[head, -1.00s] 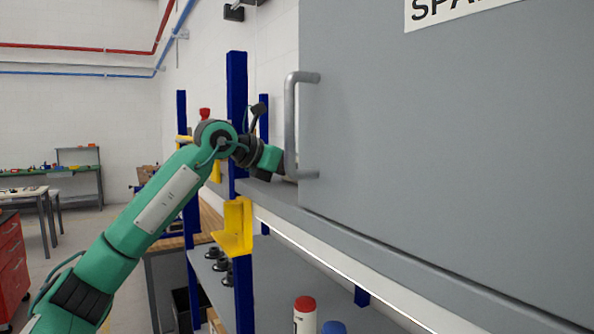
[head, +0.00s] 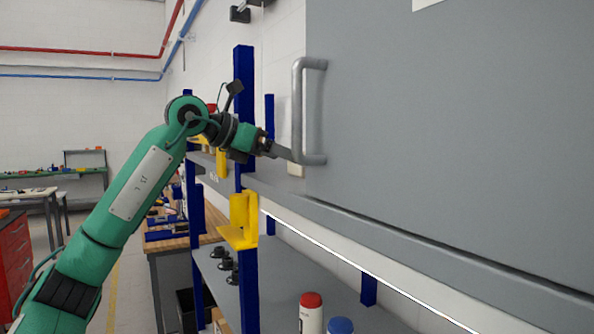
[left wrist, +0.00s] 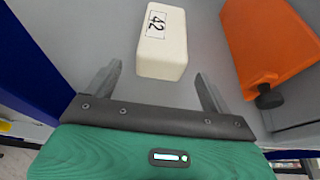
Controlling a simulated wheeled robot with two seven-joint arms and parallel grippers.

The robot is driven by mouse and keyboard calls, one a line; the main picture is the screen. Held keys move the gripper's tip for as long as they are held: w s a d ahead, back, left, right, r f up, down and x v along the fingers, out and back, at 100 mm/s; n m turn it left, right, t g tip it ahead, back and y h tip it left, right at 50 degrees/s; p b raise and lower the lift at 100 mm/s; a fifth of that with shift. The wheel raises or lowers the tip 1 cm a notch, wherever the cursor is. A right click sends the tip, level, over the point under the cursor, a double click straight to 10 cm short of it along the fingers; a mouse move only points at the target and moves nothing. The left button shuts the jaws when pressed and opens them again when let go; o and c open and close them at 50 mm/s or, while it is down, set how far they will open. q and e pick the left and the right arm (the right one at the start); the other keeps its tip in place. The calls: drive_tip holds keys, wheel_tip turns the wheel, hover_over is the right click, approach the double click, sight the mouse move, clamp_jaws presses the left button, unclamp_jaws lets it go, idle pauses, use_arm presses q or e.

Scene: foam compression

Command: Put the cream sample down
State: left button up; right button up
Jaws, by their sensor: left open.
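The cream sample (left wrist: 163,42) is a pale block with a "42" label. In the left wrist view it rests on a grey shelf surface (left wrist: 105,30), just ahead of my left gripper. A small cream part of it (head: 295,169) shows in the head view below the door handle; the rest is hidden behind the grey door. My left gripper (left wrist: 160,75) is open, its two fingers apart, with the near end of the sample close to the gap between the tips. In the head view the gripper (head: 284,151) is at the handle's left. My right gripper is not in view.
A large grey cabinet door (head: 440,140) with a bar handle (head: 298,110) fills the right. An orange block with a black knob (left wrist: 265,45) lies right of the sample. A blue post (head: 244,110) and yellow bracket (head: 240,220) stand near my arm. Bottles (head: 311,315) are below.

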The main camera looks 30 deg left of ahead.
use_arm(q)
drive_tip(key=b+v, duration=0.1)
drive_tip(key=v, duration=0.4)
drive_tip(key=shift+s, duration=0.1)
idle(0.5)
